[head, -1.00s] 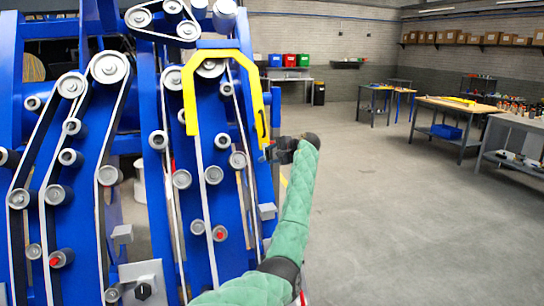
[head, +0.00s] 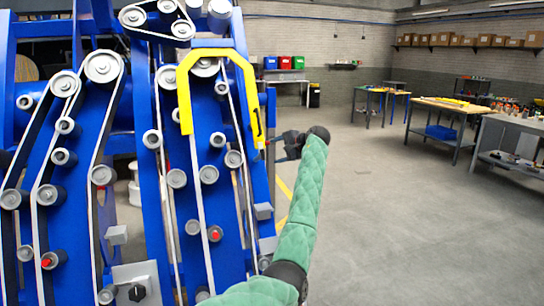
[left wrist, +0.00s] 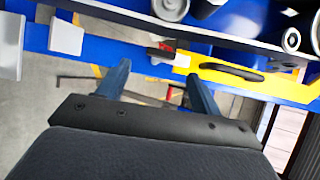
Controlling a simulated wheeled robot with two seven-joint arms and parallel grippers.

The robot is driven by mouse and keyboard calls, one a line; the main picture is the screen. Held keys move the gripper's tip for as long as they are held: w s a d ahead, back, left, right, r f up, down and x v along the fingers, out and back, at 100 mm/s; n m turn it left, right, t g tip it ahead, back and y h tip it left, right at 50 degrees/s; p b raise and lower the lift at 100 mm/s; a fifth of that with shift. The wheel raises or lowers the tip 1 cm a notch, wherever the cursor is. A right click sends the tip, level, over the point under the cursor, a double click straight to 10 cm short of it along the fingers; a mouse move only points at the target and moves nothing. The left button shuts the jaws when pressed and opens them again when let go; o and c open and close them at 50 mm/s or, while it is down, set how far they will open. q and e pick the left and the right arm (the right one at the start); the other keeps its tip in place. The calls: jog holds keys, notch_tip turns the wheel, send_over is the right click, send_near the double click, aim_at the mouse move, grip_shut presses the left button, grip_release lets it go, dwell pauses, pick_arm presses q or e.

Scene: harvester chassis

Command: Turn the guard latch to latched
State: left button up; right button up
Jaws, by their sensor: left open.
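The yellow guard (head: 250,88) arches over belts and rollers on the blue harvester chassis; a black handle sits on its right leg. In the left wrist view the guard (left wrist: 225,70) lies at the right, its handle facing me. A small dark-red and grey piece (left wrist: 163,52), probably the guard latch, sits at the guard's end, beyond my fingertips; its exact setting is unclear. My left gripper (head: 274,145) is just right of the guard's lower right end, pointing at it. In the left wrist view its two blue fingers (left wrist: 158,68) are apart with nothing between them. My right gripper is out of view.
The blue chassis (head: 176,235) with rollers and belts fills the left side. A grey block (head: 263,211) juts out below the guard. The floor (head: 400,220) to the right is open; workbenches (head: 455,106) stand farther back.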

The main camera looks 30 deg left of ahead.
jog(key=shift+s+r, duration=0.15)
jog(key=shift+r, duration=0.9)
